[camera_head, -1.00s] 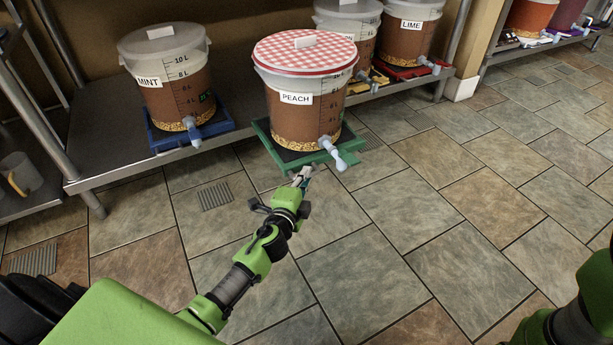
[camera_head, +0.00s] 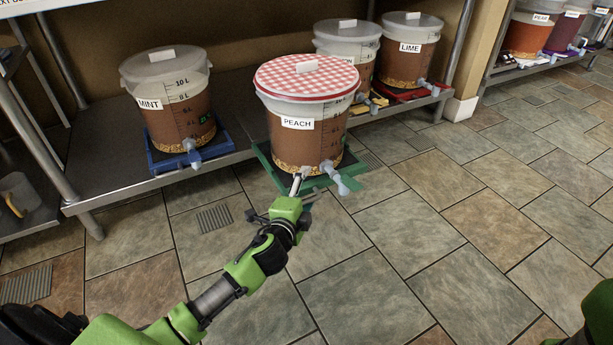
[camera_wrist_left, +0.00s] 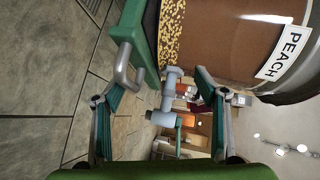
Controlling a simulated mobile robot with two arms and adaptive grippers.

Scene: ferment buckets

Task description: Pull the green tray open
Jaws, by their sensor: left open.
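The green tray (camera_head: 271,168) juts out from the low shelf, with the PEACH bucket (camera_head: 308,135) on it. The bucket has a red-checked lid and a grey spigot (camera_head: 332,176) over the tray's front. My left gripper (camera_head: 298,183) is at the tray's front edge, left of the spigot. In the left wrist view its two fingers are apart (camera_wrist_left: 165,75), with the spigot (camera_wrist_left: 170,103) showing between them. One fingertip overlaps the green tray (camera_wrist_left: 137,28) there; I cannot tell whether they touch. My right gripper is out of view.
The MINT bucket (camera_head: 172,100) stands on a blue tray (camera_head: 160,160) to the left. The LIME bucket (camera_head: 410,50) stands on a red tray to the right, beside another bucket. The tiled floor (camera_head: 430,240) in front is clear.

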